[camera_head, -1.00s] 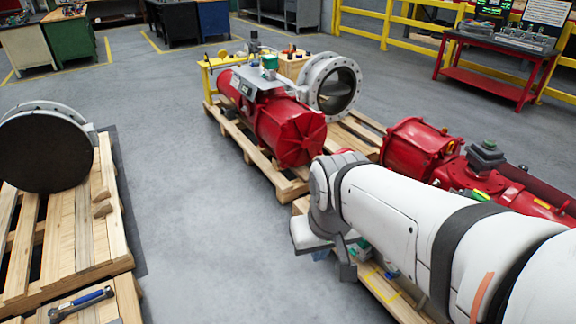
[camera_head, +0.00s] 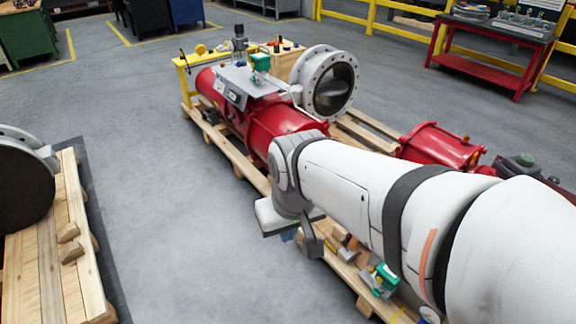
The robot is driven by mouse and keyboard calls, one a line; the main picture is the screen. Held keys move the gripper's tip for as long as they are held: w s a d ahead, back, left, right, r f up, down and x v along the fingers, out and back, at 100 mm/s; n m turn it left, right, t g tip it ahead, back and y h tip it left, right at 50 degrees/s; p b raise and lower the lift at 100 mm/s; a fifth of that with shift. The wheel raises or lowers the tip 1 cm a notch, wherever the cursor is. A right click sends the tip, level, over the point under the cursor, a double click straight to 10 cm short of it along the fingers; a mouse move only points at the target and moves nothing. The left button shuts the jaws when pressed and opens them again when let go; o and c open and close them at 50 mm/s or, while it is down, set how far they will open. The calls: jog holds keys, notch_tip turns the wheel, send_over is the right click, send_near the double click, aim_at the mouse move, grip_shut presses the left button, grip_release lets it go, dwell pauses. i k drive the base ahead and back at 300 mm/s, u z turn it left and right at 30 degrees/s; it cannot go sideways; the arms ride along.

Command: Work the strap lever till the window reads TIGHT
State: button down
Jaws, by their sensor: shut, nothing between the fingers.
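I cannot make out a strap lever or a window reading TIGHT in this view. A red valve actuator (camera_head: 280,122) lies on a wooden pallet, with a grey flanged valve (camera_head: 303,83) at its right end. A grey box with a small dark panel (camera_head: 233,96) sits on its top; any lettering is too small to read. My white arm reaches in from the right and covers part of the pallet and the red bodies. My gripper (camera_head: 312,241) hangs dark grey at the arm's end, over the pallet's near left edge. It looks shut and empty; its fingertips are hard to see.
Small tools and a green-topped fitting (camera_head: 384,278) lie on the pallet under my arm. Another red actuator (camera_head: 438,147) shows behind the arm. A pallet (camera_head: 78,235) with a dark round flange (camera_head: 22,185) stands at left. The grey floor between is clear.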

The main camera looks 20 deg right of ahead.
aim_at(344, 244)
jog(key=z, duration=0.2)
jog(key=i, duration=0.8)
jog(key=z, duration=0.5)
jog(key=k, duration=0.9)
jog(key=z, duration=0.15)
jog(key=i, duration=0.9)
jog(key=u, duration=0.05)
